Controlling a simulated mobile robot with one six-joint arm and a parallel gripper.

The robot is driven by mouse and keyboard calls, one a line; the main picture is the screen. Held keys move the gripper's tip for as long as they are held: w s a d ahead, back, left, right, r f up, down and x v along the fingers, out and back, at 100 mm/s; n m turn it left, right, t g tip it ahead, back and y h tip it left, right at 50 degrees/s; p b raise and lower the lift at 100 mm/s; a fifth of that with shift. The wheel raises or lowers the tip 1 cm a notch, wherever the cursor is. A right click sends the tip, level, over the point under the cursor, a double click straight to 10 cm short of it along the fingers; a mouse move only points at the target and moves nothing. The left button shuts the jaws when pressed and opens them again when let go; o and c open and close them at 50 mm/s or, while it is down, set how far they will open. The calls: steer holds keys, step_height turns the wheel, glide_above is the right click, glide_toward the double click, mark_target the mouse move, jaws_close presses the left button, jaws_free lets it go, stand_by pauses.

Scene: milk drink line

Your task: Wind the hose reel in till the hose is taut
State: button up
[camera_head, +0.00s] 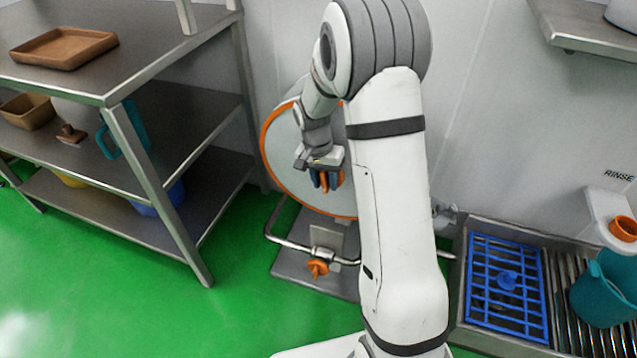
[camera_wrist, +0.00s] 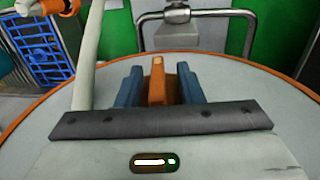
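The hose reel (camera_head: 283,150) is a large pale grey disc with an orange rim, upright against the wall behind my arm. In the wrist view its face (camera_wrist: 240,85) fills the lower part. My gripper (camera_head: 326,182) is at the disc's face. Its blue fingers stand on both sides of an orange crank handle (camera_wrist: 157,82) and appear closed on it. A pale tube (camera_wrist: 92,50) runs up the left of the wrist view; I cannot tell whether it is the hose. My arm hides the reel's right side, and the hose's tension cannot be seen.
A bent metal pipe (camera_head: 290,242) with an orange fitting (camera_head: 317,268) is below the reel. A steel shelf rack (camera_head: 150,65) stands left. A sink with a blue grid (camera_head: 505,285) and a teal bucket (camera_head: 603,295) is right. Green floor (camera_head: 120,290) is clear in front.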

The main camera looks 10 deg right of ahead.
jaws_close()
stand_by(0.3)
